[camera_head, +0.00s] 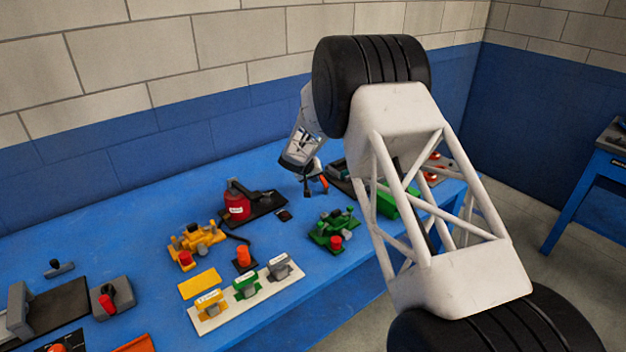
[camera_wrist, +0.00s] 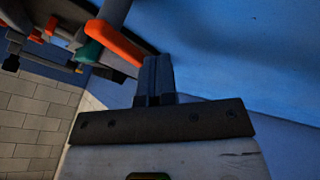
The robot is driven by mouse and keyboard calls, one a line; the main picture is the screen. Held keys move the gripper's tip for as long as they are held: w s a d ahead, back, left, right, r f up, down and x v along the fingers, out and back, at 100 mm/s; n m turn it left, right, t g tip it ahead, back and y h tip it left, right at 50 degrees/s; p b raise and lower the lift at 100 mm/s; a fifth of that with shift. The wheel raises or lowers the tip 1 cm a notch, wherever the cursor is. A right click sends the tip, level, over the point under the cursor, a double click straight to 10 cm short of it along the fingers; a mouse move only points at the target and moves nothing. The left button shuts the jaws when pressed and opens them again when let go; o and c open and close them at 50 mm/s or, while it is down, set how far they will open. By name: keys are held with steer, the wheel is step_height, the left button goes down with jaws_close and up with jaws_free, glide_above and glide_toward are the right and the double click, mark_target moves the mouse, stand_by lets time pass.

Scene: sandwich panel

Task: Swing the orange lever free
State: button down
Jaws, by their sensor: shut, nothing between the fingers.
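The orange lever (camera_wrist: 116,43) is a long bar that slants down to the right in the wrist view, its lower end close beside my fingers. I cannot tell whether they touch. In the head view, a small orange part (camera_head: 324,184) shows just right of my fingertips. My gripper (camera_wrist: 158,64) is shut and empty, its two dark fingers together. In the head view my gripper (camera_head: 307,189) is low over the far part of the blue table. The lever's mount is mostly hidden behind my arm in the head view.
A black plate with a red cylinder (camera_head: 237,207), a yellow device (camera_head: 196,243) and a green device (camera_head: 333,230) stand left and front of my gripper. A green block (camera_head: 388,205) is partly behind my arm. Blue table (camera_head: 120,225) is bare at the back left.

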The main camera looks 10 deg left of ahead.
steer(key=m, duration=0.1)
steer(key=w+d+m+g+h, duration=0.1)
steer(key=shift+m+h, duration=0.3)
steer(key=shift+m, duration=0.1)
steer(key=m, duration=0.1)
steer(key=w+d+m+g+h, duration=0.1)
steer(key=shift+f+m, duration=0.1)
steer(key=shift+m, duration=0.3)
steer(key=m+g, duration=0.1)
steer(key=d+m+g, duration=0.1)
steer(key=m, duration=0.1)
steer(key=d+m+g+h, duration=0.1)
steer(key=m, duration=0.1)
steer(key=shift+w+d, duration=0.15)
steer(key=shift+w, duration=0.1)
steer(key=shift+s, duration=0.2)
steer(key=shift+s, duration=0.65)
steer(key=shift+w+a, duration=0.15)
steer(key=shift+a, duration=0.15)
